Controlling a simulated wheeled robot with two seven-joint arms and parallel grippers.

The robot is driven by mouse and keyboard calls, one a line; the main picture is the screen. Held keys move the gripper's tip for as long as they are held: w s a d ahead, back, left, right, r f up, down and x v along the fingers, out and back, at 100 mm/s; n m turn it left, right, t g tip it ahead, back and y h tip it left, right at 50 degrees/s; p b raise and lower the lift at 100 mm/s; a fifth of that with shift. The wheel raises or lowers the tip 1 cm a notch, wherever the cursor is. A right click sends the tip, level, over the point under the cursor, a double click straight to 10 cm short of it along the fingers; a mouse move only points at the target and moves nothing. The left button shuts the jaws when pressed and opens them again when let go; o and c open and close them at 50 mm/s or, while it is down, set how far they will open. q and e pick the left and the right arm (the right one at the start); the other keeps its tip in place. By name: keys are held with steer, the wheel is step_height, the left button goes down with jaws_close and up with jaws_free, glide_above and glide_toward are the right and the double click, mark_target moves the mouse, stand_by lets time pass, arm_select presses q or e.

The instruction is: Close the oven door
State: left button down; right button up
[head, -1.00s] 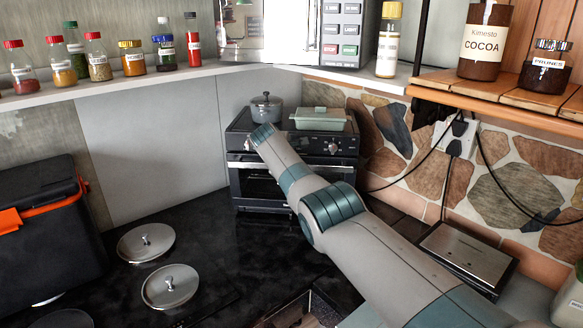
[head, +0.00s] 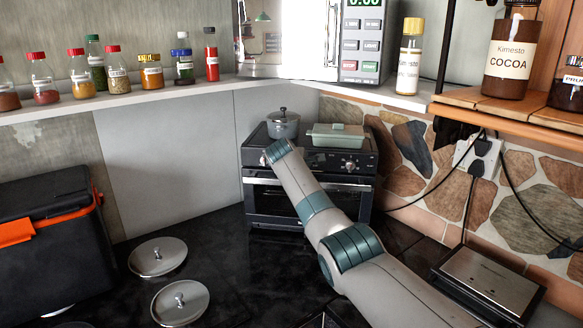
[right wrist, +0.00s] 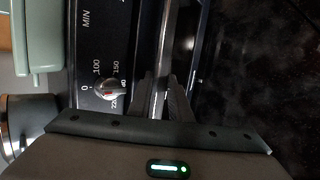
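The oven (head: 308,205) is a dark countertop unit with a silver handle bar and a glass front. Its door looks upright in the head view; whether a small gap is left I cannot tell. My right arm reaches to the oven's front from the lower right, hiding part of the door and control panel. In the right wrist view the fingers of my right gripper (right wrist: 164,95) are close together at the silver bar (right wrist: 166,40) along the oven's front, beside the knob (right wrist: 110,88). Whether they grip it I cannot tell. My left gripper is not in view.
A grey pot (head: 283,123) and a green dish (head: 336,136) stand on the oven. Two lids (head: 158,256) lie on the black counter to the left, near a black and orange box (head: 45,235). A stone wall and a flat silver appliance (head: 488,282) are at right.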

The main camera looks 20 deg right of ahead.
steer(key=b+v, duration=0.6)
steer(key=v, duration=1.1)
steer(key=shift+s+f, duration=0.1)
